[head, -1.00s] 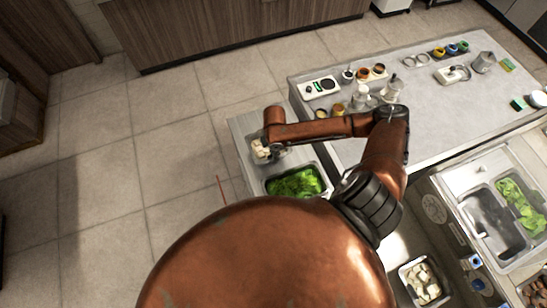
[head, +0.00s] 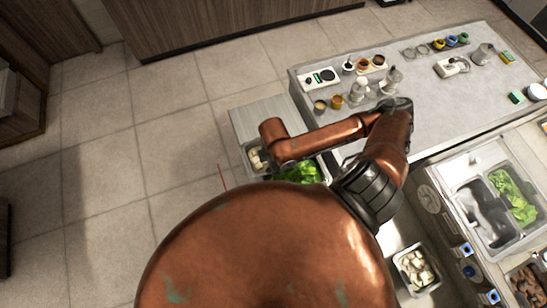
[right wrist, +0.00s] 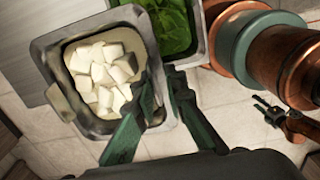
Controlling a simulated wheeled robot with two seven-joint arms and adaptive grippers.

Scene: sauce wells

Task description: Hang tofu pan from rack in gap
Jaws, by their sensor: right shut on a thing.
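The tofu pan, a metal pan of white tofu cubes, shows in the right wrist view (right wrist: 48,48). In the head view its tofu (head: 257,158) shows at the left end of the side rack, the rest hidden behind my right arm. My right gripper (right wrist: 160,85), with dark green fingers, is shut on the pan's right rim, one finger over the inside and one outside. The head view hides this gripper behind the arm. A pan of green leaves (right wrist: 168,28) is close beside the tofu pan. I cannot tell whether the tofu pan is seated. My left gripper is not in view.
Bare grey metal (head: 258,118) lies beyond the tofu pan. The counter (head: 440,115) holds a scale (head: 320,78), bottles and small cups. At the lower right are another pan of white cubes (head: 416,270) and a lettuce pan (head: 512,195). Open tiled floor lies to the left.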

